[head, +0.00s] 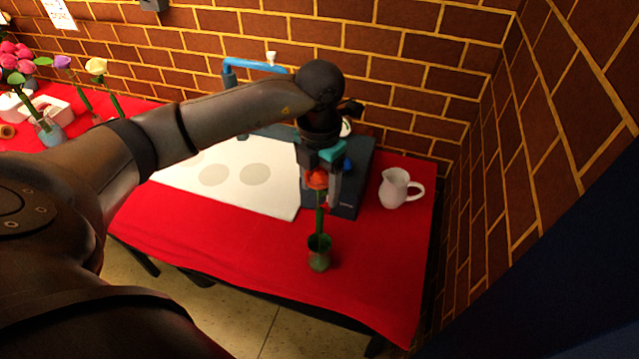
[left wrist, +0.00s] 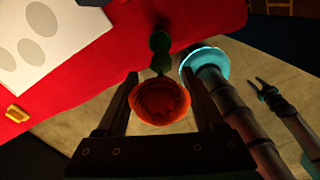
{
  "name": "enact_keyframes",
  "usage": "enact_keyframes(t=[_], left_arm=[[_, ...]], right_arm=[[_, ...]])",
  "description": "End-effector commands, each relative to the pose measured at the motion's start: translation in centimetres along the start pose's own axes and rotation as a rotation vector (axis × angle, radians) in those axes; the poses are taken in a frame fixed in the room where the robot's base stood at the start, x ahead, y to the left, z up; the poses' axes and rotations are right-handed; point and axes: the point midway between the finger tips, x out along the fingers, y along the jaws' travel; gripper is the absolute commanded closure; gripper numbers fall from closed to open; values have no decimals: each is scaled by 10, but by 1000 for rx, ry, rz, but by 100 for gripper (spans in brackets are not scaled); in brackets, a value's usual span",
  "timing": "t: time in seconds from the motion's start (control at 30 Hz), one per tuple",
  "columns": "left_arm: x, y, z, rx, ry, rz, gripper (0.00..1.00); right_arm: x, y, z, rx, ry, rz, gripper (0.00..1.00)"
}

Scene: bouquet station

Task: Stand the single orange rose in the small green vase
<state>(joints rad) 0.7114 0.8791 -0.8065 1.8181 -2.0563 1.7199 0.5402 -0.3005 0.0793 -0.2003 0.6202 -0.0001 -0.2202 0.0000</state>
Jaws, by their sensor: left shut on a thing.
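The orange rose (head: 317,179) is upright between the fingers of my left gripper (head: 320,192), which is shut on it just under the bloom. Its green stem runs straight down to the mouth of the small green vase (head: 320,259). The stem's lower end is hidden at the rim, so I cannot tell how deep it reaches. The vase stands upright near the table's front edge. In the left wrist view the bloom (left wrist: 160,101) fills the space between the fingers, with green parts beyond it. My right gripper (left wrist: 262,87) shows small and dark there, its prongs apart.
A white pitcher (head: 396,188) stands right of the vase, near the brick wall. A dark flat box (head: 346,200) and a white sheet (head: 255,190) lie behind on the red-covered table (head: 225,235). Other flowers (head: 20,65) stand at far left. Red cloth around the vase is clear.

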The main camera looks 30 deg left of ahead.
Motion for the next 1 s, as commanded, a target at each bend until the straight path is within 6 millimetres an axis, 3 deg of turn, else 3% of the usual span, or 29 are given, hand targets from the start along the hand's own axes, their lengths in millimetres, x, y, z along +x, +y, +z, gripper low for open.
enact_keyframes(t=[1.0], left_arm=[[5, 0, 0, 0, 0, 0, 84]], right_arm=[[5, 0, 0, 1, 1, 0, 58]])
